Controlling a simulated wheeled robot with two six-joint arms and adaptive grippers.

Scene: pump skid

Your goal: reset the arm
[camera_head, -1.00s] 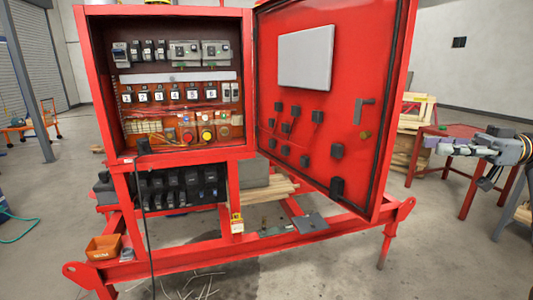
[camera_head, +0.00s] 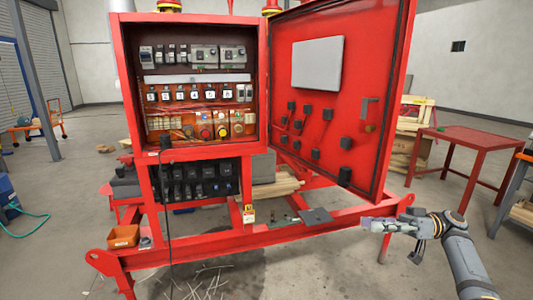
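My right gripper (camera_head: 378,223) is at the lower right, in front of the right end of the red skid frame (camera_head: 285,230). It points left, and its fingers are too small and edge-on to tell whether they are open or shut. My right arm (camera_head: 462,262) comes in from the lower right edge. My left gripper is not in view. The red control cabinet (camera_head: 128,75) stands open, with its door (camera_head: 385,60) swung out to the right. Numbered relays and coloured buttons show inside it.
A red table (camera_head: 475,138) stands at the right, before a wooden crate (camera_head: 415,112). An orange bin (camera_head: 123,236) sits on the skid's left end. A black cable (camera_head: 168,220) hangs from the cabinet. Loose wires (camera_head: 205,283) lie on the floor. Open floor shows right of the skid.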

